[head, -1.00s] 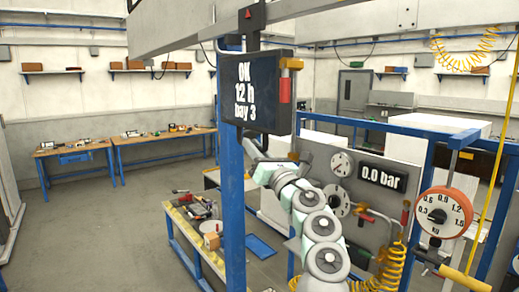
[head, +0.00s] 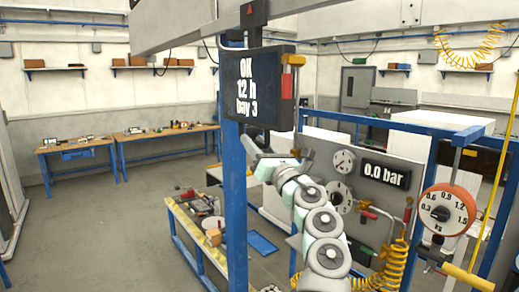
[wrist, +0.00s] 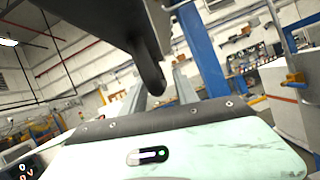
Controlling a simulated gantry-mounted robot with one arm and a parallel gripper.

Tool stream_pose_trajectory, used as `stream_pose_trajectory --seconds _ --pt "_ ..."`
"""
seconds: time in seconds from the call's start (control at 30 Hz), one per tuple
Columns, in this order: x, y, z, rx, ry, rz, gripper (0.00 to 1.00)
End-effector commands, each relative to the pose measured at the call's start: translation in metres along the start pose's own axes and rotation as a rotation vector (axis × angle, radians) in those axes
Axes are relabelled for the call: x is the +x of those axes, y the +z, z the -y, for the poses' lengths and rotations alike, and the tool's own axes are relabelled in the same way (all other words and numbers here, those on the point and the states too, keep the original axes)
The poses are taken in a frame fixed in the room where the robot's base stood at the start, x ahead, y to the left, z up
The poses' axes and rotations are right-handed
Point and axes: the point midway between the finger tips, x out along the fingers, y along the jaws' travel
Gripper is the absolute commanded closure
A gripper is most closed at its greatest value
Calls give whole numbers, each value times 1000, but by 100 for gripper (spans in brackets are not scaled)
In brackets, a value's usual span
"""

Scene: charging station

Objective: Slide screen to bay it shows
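The dark screen (head: 270,86) hangs from the overhead beam (head: 205,22) by a short bracket, next to a blue post. It reads "OK", "12 h" and "bay 3". A red handle (head: 287,85) with a brass-coloured fitting is on its right side. My arm rises from the lower middle of the head view, and its far end is below the screen, apart from the red handle. My gripper's fingers are not clear there. In the wrist view a dark rounded part hangs close above a pale plate with a black strip; whether the fingers are open cannot be told.
A board with gauges and a "0.0 bar" display (head: 385,174) stands right of my arm. An orange dial (head: 447,210) and yellow hoses are at the far right.

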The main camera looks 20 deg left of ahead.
Motion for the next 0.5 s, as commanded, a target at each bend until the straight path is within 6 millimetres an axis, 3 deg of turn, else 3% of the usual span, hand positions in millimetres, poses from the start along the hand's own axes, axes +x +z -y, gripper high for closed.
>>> stream_pose_trajectory --seconds 0.27,0.5 --pt "-23 -3 1 -2 -1 0 64" --pt "-63 -3 1 -5 -1 -2 64"
